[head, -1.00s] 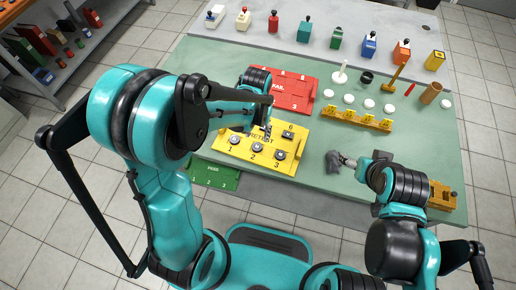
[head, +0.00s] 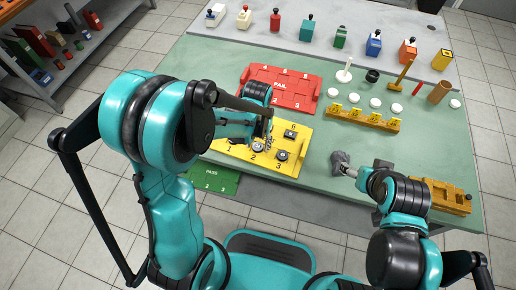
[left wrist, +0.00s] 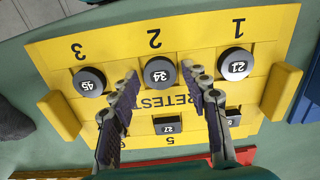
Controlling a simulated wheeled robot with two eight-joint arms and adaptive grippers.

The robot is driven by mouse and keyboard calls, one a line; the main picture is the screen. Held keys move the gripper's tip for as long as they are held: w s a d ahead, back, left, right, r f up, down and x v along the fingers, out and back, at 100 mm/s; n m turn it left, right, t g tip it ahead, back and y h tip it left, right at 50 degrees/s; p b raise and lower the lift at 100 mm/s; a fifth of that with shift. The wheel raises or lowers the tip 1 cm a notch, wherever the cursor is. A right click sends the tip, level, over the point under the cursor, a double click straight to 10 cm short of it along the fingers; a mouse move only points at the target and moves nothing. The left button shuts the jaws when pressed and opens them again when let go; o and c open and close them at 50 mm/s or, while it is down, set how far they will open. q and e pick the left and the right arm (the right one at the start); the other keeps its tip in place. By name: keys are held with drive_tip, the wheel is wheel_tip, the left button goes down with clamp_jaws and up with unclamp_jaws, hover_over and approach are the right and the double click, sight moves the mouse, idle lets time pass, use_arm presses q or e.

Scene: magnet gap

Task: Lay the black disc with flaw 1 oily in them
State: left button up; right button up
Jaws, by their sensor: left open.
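The yellow tray (head: 300,133), marked RETEST, lies on the green table and shows its rim in the left wrist view (left wrist: 270,22). My right gripper (head: 352,171) appears shut on a crumpled grey cloth (head: 340,160), right of the tray.
Black square blocks sit at the tray's other row, one at place 5 (left wrist: 167,125). A red FAIL tray (head: 300,88) lies behind, a green PASS tray (head: 222,182) in front.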

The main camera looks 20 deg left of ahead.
sight(257, 146)
use_arm(q)
drive_tip(key=c, duration=0.9)
drive_tip(key=shift+r+p, duration=2)
drive_tip(key=shift+r, duration=0.6)
drive_tip(key=shift+c, duration=0.2)
drive_tip(key=shift+a, duration=0.15)
